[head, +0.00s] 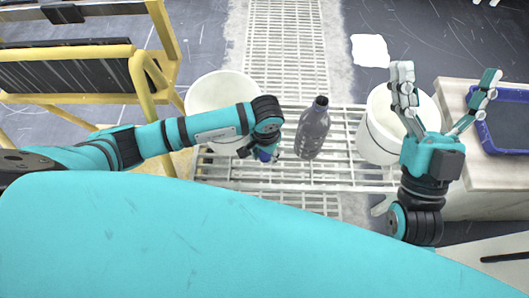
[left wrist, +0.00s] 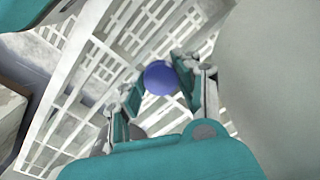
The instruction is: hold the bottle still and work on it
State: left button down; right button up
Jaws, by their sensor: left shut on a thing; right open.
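A grey bottle (head: 312,130) with a dark cap stands upright on the white rack, just right of my left gripper. My left gripper (head: 262,153) points down over the rack and is shut on a small blue object (head: 265,156). In the left wrist view the blue object (left wrist: 160,77) looks round and sits between the fingers of my left gripper (left wrist: 160,88). Its lower part is hidden. The grey bottle appears apart from those fingers. My right gripper (head: 445,90) is open and empty, fingers upward, by the right bucket.
A white bucket (head: 205,90) stands behind my left gripper and another white bucket (head: 372,140) right of the bottle. The white rack (head: 340,172) lies under the bottle. A yellow frame (head: 140,75) is at left. A blue-rimmed tray (head: 480,125) lies on the right counter (head: 455,95).

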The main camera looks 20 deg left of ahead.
aim_at(265, 156)
pick_arm(q)
jog(key=c, duration=1.2)
grip_release()
jog(key=shift+s+a+f, duration=0.1)
jog(key=shift+s+f, duration=0.05)
jog(key=shift+f, duration=0.3)
pick_arm(e)
jog(key=shift+f, duration=0.15)
pick_arm(q)
notch_tip(265, 156, up, 2)
jog(key=shift+r+p, duration=0.2)
jog(key=shift+p, duration=0.6)
notch_tip(265, 156, up, 6)
jog(key=shift+f+p, duration=0.15)
jog(key=shift+p, duration=0.65)
jog(key=shift+r, duration=0.25)
pick_arm(e)
jog(key=w+f+g+h, duration=0.3)
jog(key=w+f+g, duration=0.2)
jog(key=f+g, duration=0.3)
jog(key=shift+d+f, duration=0.25)
jog(key=shift+f, duration=1.75)
jog(key=shift+s, duration=0.1)
